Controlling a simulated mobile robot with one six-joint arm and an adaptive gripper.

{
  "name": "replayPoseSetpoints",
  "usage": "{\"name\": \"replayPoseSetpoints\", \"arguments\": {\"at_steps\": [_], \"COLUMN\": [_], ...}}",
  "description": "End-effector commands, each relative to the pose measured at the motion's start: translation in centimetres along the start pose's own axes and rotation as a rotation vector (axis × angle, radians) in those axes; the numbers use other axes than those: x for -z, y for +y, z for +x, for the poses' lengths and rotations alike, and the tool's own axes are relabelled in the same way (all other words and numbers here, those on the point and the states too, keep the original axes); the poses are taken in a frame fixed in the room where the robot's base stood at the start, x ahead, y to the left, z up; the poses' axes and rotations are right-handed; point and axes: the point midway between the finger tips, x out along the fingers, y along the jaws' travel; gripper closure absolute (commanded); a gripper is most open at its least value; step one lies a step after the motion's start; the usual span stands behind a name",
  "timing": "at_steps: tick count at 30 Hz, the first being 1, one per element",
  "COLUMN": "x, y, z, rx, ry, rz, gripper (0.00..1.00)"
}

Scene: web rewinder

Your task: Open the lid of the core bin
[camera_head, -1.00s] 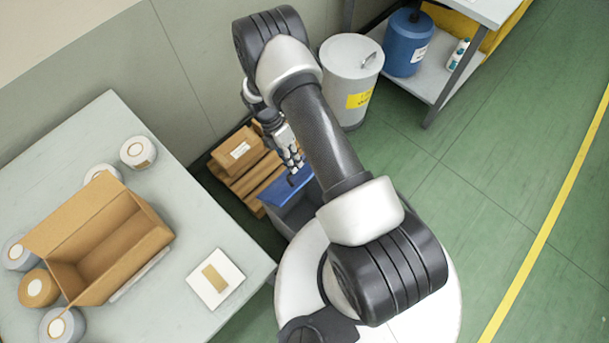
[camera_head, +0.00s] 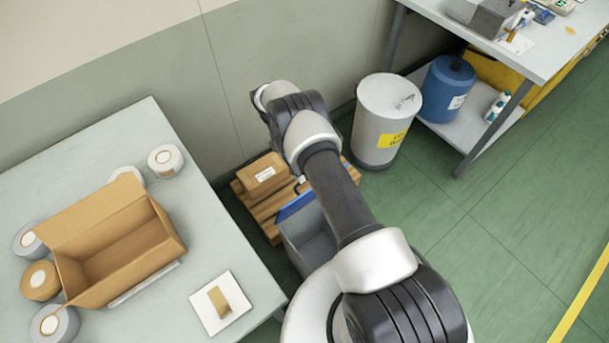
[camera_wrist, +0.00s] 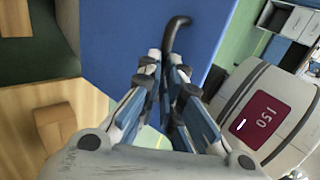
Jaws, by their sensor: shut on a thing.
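The core bin (camera_head: 308,245) is a grey open-topped box on the floor beside the left table. Its blue lid (camera_head: 293,205) stands raised and tilted at the bin's far edge, partly hidden by my arm. In the wrist view the lid (camera_wrist: 115,35) fills the upper middle, with a dark curved handle (camera_wrist: 176,32) on it. My gripper (camera_wrist: 173,75) is shut on the lower end of this handle. In the head view my gripper is mostly hidden behind my arm.
A grey can (camera_head: 382,115) with a yellow label stands to the right. The left table (camera_head: 210,255) edge is close to the bin. Green floor (camera_head: 480,225) is clear at the right.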

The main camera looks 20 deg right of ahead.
Motion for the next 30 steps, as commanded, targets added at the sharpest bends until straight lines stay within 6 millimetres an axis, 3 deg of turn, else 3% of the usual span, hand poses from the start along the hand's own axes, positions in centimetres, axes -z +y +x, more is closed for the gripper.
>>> {"name": "replayPoseSetpoints", "arguments": {"at_steps": [1, 16, 17, 22, 30], "x": [0.46, 0.43, 0.43, 0.4, 0.38], "y": [1.56, 1.45, 1.44, 1.45, 1.43], "z": [1.91, 1.97, 1.97, 1.9, 1.76], "rx": [-0.018, -0.005, -0.005, -0.006, -0.008], "ry": [0.005, 0.008, 0.008, 0.008, 0.007], "rz": [-0.004, 0.0, 0.0, 0.0, 0.0], "gripper": [1.0, 1.0, 0.92, 0.72, 0.7]}}
